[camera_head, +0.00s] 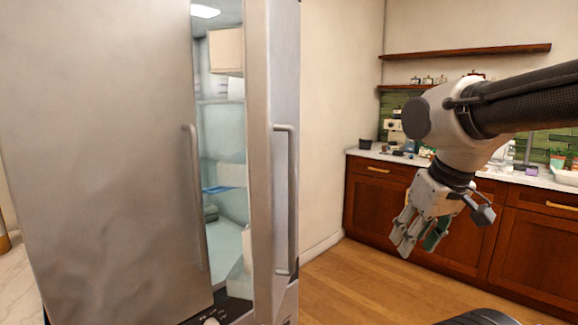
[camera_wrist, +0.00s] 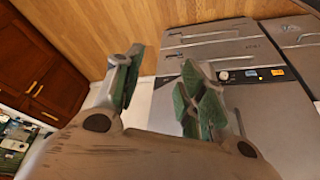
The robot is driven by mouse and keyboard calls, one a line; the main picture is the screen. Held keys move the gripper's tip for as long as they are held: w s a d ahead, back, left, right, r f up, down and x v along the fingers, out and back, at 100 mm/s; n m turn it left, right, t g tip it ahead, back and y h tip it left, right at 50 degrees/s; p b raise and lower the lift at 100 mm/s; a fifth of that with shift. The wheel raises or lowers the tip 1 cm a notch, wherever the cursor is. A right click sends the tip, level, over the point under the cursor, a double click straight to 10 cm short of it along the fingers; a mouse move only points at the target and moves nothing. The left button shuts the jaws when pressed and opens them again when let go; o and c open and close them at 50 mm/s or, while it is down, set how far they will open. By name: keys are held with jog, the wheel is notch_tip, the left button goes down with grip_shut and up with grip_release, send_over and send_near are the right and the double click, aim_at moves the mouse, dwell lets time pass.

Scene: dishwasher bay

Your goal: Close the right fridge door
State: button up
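The fridge is a tall grey metal cabinet with two doors. The left door (camera_head: 110,150) fills much of the head view, with its upright handle (camera_head: 195,195) near its right edge. The right door (camera_head: 262,110) stands open, seen nearly edge-on, with an upright bar handle (camera_head: 291,200). Between the doors the lit interior shows shelves (camera_head: 222,100). My gripper (camera_head: 408,246) is to the right of the fridge, apart from the right door and pointing down. In the wrist view my gripper (camera_wrist: 160,75) has its green-padded fingers spread with nothing between them.
Wooden cabinets (camera_head: 375,210) with a pale counter (camera_head: 365,154) and several small items stand behind my arm. A wall shelf (camera_head: 465,51) hangs above. Wooden floor (camera_head: 345,290) lies clear between fridge and cabinets. The wrist view shows grey metal panels (camera_wrist: 270,125) with a knob (camera_wrist: 223,75).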

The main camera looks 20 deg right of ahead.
jog(key=c, duration=0.3)
jog(key=shift+d+f, duration=0.25)
jog(key=shift+f, duration=0.05)
jog(key=c, duration=0.4)
jog(key=shift+w+d+f+m+g, duration=0.2)
jog(key=shift+d+f+m+g, duration=0.2)
jog(key=shift+f+g, duration=0.15)
grip_shut()
jog(key=w+a+m+g+y, duration=0.3)
jog(key=w+m+y, duration=0.5)
jog(key=w+m, duration=1.05)
jog(key=w+a+f+n, duration=0.1)
jog(key=a+f, duration=0.1)
jog(key=a, duration=0.3)
jog(key=w+a+f+n+g+y, duration=0.1)
jog(key=a+f, duration=0.1)
jog(key=a, duration=0.4)
jog(key=shift+w+a+f, duration=0.15)
jog(key=shift+w+a, duration=0.05)
jog(key=shift+w, duration=0.05)
